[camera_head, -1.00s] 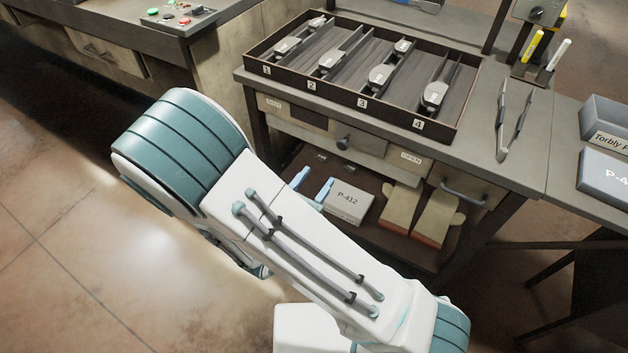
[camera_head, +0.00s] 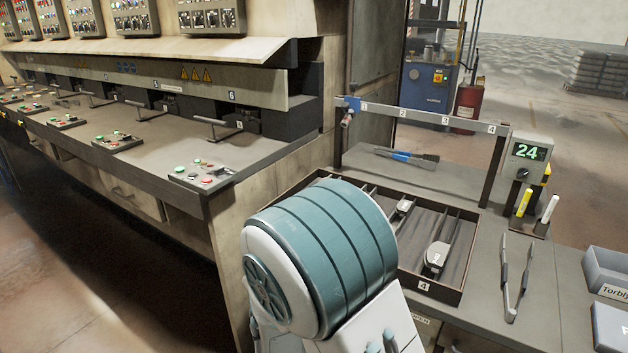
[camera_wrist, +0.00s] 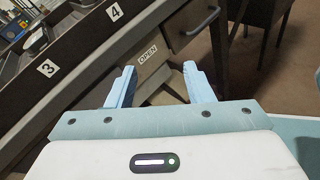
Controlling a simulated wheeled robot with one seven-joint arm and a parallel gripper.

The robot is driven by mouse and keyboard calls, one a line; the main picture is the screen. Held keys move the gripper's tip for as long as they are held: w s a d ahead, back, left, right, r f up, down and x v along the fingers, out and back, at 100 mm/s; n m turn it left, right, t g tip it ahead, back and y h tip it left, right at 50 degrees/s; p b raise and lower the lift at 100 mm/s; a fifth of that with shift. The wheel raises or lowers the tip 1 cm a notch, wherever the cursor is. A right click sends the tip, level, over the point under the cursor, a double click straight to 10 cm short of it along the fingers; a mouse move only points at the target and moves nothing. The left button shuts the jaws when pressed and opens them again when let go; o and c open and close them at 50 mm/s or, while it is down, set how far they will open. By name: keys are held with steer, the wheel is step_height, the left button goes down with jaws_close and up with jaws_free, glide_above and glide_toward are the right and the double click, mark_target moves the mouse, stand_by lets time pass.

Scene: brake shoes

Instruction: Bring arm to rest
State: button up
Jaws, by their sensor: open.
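My gripper (camera_wrist: 160,88) shows in the wrist view with its two light blue fingers apart and nothing between them. Beyond the fingers is the bench front with an OPEN label (camera_wrist: 148,54) and a drawer (camera_wrist: 192,20). In the head view my white and teal arm rises at the lower middle and covers part of the compartment tray (camera_head: 470,215). My gripper is hidden in that view. Metal parts (camera_head: 437,256) lie in the tray's visible compartments, including the one marked 4.
A long press machine (camera_head: 150,150) with control panels stands at left. A numbered rail (camera_head: 425,115) spans the bench back, with a blue-handled tool (camera_head: 407,157) below. A 24 display (camera_head: 528,152), markers (camera_head: 524,203), tongs (camera_head: 515,280) and grey boxes (camera_head: 617,275) are at right.

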steer(key=s+d+r+m+g+y+p, duration=0.5)
steer(key=s+r+m+g+y, duration=0.15)
steer(key=r+m, duration=0.35)
step_height(320, 180, up, 12)
steer(key=s+a+m+t+y+p, duration=0.2)
steer(key=m+t+y+p, duration=0.1)
steer(key=m+y+p, duration=0.2)
steer(key=m+y, duration=0.2)
steer(key=m, duration=0.2)
steer(key=shift+a+m+p, duration=0.2)
steer(key=shift+m+p, duration=0.1)
steer(key=shift+p, duration=0.05)
